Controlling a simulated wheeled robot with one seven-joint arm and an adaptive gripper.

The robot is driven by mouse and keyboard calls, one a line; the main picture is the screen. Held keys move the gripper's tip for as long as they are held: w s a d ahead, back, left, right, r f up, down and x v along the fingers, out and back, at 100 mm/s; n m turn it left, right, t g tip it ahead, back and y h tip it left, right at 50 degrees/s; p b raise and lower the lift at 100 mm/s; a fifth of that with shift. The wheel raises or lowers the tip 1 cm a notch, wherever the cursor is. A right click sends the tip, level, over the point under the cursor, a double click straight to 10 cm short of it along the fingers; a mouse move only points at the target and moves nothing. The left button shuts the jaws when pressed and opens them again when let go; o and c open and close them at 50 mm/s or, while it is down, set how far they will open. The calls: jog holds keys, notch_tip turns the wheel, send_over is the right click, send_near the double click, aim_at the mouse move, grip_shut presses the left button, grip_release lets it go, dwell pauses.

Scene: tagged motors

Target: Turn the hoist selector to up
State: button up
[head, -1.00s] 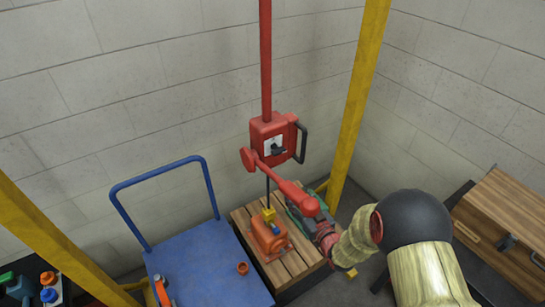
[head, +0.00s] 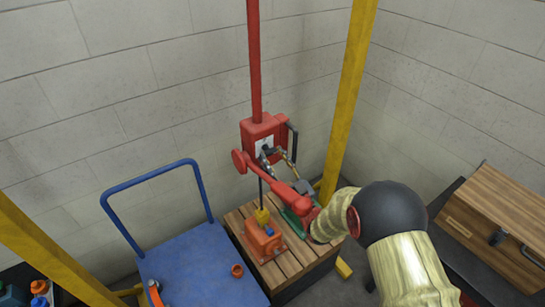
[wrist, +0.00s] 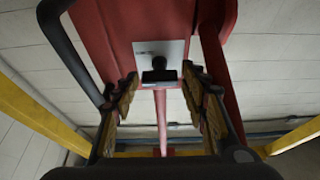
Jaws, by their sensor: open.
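The red hoist box (head: 255,133) hangs on a red post by the wall. Its selector is a dark knob (wrist: 160,73) on a pale plate (wrist: 150,50), seen clearly in the wrist view. The knob's bar looks crosswise in that view, with a short stub above it; I cannot read the plate's markings. My gripper (head: 278,159) is open in front of the box, with yellowish pads on its fingers. In the wrist view the knob appears between the two fingertips (wrist: 160,82), not visibly touched. In the head view the fingers partly cover the selector.
A black handle (head: 294,142) sticks out beside the box. An orange motor (head: 262,241) sits on a wooden pallet (head: 240,222). A blue cart (head: 200,262) stands left; yellow posts (head: 347,100) flank the area.

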jog(key=shift+w+a+r, duration=0.2)
jog(key=shift+w, duration=0.15)
jog(key=shift+c, duration=0.3)
jog(key=c, duration=0.7)
jog(key=shift+c, duration=0.5)
